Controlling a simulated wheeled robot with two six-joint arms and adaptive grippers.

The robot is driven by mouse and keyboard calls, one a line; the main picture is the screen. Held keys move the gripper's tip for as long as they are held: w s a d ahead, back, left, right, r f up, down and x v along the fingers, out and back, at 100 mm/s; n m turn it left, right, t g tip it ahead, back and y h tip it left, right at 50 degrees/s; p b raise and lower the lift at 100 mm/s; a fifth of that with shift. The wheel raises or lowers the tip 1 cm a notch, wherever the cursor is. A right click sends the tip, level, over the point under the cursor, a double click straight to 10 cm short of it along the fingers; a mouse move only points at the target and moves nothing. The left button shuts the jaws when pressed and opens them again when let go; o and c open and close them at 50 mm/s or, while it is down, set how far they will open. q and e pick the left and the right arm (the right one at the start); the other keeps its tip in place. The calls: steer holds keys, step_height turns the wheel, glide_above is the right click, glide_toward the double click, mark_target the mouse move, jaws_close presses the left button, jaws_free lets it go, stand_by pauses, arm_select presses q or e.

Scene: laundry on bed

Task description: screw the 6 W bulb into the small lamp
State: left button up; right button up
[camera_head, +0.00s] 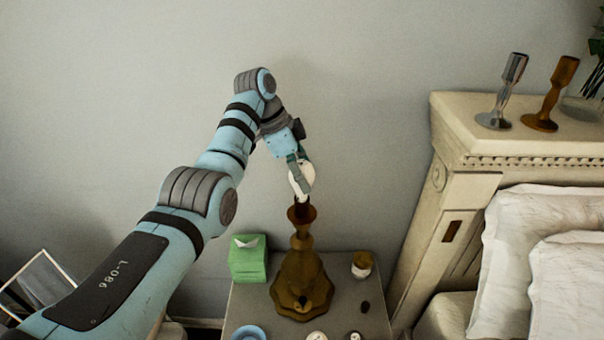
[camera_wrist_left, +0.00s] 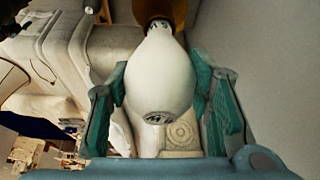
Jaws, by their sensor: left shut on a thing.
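My left gripper (camera_head: 299,172) is shut on a white bulb (camera_head: 305,183), held above the small lamp. The lamp (camera_head: 302,268) is dark bronze, with a slim stem and a broad ornate base, and stands upright on the nightstand (camera_head: 346,300). The bulb's base is at the lamp's top; I cannot tell if its thread is engaged. In the left wrist view the fingers flank the white bulb (camera_wrist_left: 158,72), whose rounded end bears dark print too small to read. The brown socket (camera_wrist_left: 158,10) shows at the top edge there. My right gripper is not in view.
A green tissue box (camera_head: 248,262) stands left of the lamp and a small jar (camera_head: 361,265) right of it. A blue round dish (camera_head: 248,332) lies at the front. A silver candlestick (camera_head: 508,85) and a brown one (camera_head: 553,92) stand on the headboard (camera_head: 455,110).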

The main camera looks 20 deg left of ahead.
arm_select(q)
steer(key=o, duration=1)
